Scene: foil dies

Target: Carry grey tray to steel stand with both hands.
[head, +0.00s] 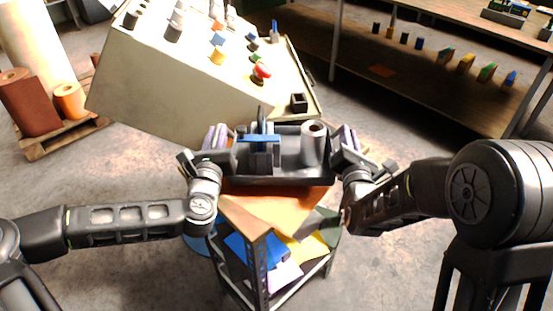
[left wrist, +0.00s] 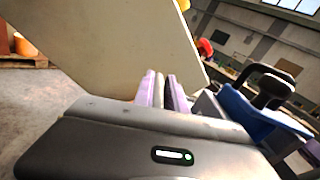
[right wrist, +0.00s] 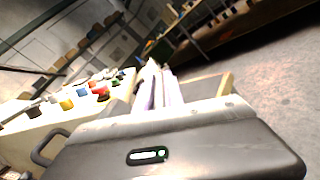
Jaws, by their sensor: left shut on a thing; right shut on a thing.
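The grey tray (head: 232,178) is in the middle of the head view, level or nearly so. It holds a dark block with a blue bar (head: 259,139) and an upright grey roll (head: 313,148). My left gripper (head: 216,137) is shut at the tray's left end, and my right gripper (head: 346,139) is shut at its right end. The purple fingers also show in the left wrist view (left wrist: 158,90) and the right wrist view (right wrist: 155,88); the grip itself is hidden. A metal-legged stand (head: 262,262) with an orange-brown top is just below the tray; I cannot tell whether they touch.
A large beige console (head: 180,88) with coloured pieces on top stands right behind the tray. A wooden shelf bench (head: 425,85) with small blocks is at the back right. Brown rolls (head: 30,102) stand on a pallet at left. Coloured sheets lie on the stand's lower shelf.

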